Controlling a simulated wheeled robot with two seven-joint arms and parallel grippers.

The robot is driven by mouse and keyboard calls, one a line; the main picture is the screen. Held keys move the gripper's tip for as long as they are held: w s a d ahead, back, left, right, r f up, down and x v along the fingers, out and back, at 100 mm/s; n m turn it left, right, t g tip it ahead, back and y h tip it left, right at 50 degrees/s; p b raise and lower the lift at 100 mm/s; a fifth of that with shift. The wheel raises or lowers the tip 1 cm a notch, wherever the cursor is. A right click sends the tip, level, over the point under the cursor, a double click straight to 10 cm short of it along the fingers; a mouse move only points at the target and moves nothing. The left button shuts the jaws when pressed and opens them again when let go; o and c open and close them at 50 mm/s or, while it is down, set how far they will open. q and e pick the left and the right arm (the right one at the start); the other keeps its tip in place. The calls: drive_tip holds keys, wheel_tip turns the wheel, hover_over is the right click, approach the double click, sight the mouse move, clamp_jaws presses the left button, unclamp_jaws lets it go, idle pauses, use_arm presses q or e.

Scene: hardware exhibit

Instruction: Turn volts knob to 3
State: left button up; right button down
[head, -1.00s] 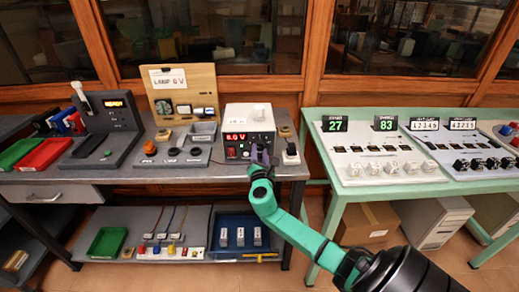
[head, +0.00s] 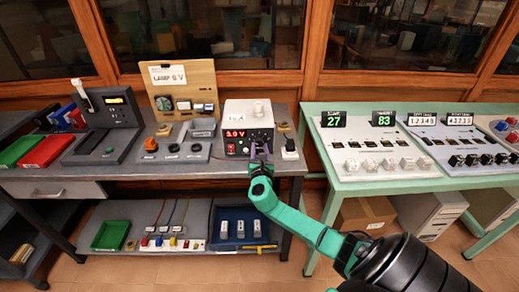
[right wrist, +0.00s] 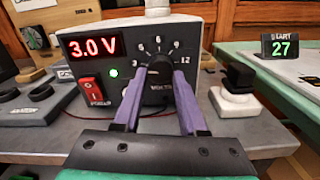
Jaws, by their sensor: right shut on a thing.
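The power supply box (head: 250,112) stands on the grey bench, with a white top and a dark front. Its red display (right wrist: 93,46) reads 3.0 V in the right wrist view. The black volts knob (right wrist: 157,85) sits in a dial marked 3, 6, 9 and 12. My right gripper (right wrist: 158,78) is shut on the knob, with one purple finger on each side. It also shows at the box front in the head view (head: 261,152). The knob's pointer is hard to make out. My left gripper is not in view.
A red power switch (right wrist: 90,92) and a lit green light (right wrist: 113,73) are left of the knob. A black-topped white block (right wrist: 238,92) stands close on the right. A wooden lamp board (head: 184,84) stands to the left. A green table (head: 335,200) is at the right.

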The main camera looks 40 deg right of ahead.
drive_tip(key=shift+f, duration=0.15)
drive_tip(key=shift+c, duration=2.3)
unclamp_jaws()
drive_tip(key=shift+s+a, duration=0.1)
drive_tip(key=v, duration=1.4)
drive_tip(key=shift+s+a, duration=0.15)
